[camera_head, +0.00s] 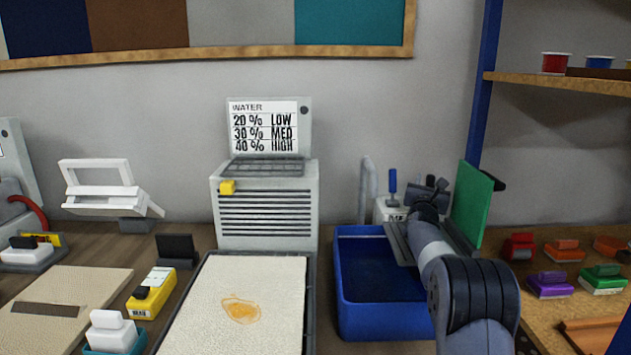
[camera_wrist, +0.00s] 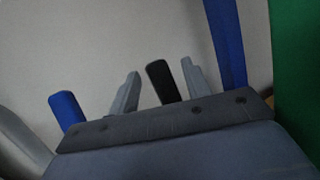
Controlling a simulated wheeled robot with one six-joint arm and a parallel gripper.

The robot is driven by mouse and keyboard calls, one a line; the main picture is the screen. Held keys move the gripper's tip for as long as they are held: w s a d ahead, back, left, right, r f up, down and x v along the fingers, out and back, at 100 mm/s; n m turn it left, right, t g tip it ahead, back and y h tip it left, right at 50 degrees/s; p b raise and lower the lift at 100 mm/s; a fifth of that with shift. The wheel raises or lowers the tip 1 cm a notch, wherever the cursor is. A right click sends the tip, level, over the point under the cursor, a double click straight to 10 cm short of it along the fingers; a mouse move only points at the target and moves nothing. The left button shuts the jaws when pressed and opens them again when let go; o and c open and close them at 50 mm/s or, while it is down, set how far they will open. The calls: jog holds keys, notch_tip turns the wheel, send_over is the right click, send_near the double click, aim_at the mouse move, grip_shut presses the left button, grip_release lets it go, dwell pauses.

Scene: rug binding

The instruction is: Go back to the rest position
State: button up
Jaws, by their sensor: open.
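My gripper (camera_head: 428,190) is raised behind and above the right part of the blue tub, in front of the grey wall. In the wrist view its two grey fingers (camera_wrist: 160,69) stand apart. A black handle (camera_wrist: 159,82) shows between them in that view; I cannot tell its depth, and it does not visibly touch either finger. A blue handle (camera_wrist: 67,112) stands to the left of the fingers, and it also shows in the head view (camera_head: 393,182). My arm hides part of the tub and of the pale holder (camera_head: 386,212) below the handles.
The blue tub (camera_head: 385,320) stands below my arm. A green panel (camera_head: 470,207) and a blue post (camera_head: 484,85) are close on the right. A stained rug piece (camera_head: 270,285) lies in a dark tray. A vented grey machine (camera_head: 268,205) stands behind. Coloured stampers (camera_head: 550,285) sit at right.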

jog(key=shift+p+x, duration=0.4)
jog(key=shift+x, duration=0.65)
jog(key=shift+w+d+r+p, duration=0.1)
jog(key=shift+r+p, duration=0.1)
jog(key=shift+p, duration=1.2)
jog(key=g+p, duration=0.1)
jog(key=p, duration=0.5)
jog(key=w+n+g+p, duration=0.1)
jog(key=p, duration=0.5)
jog(key=shift+w+f+y, duration=0.1)
jog(key=shift+f+y, duration=0.25)
jog(key=shift+y, duration=0.05)
jog(key=shift+f+p, duration=0.1)
jog(key=shift+p, duration=0.5)
jog(key=shift+f+b, duration=0.2)
jog(key=shift+b, duration=0.1)
jog(key=shift+s+r, duration=0.1)
jog(key=shift+s, duration=0.15)
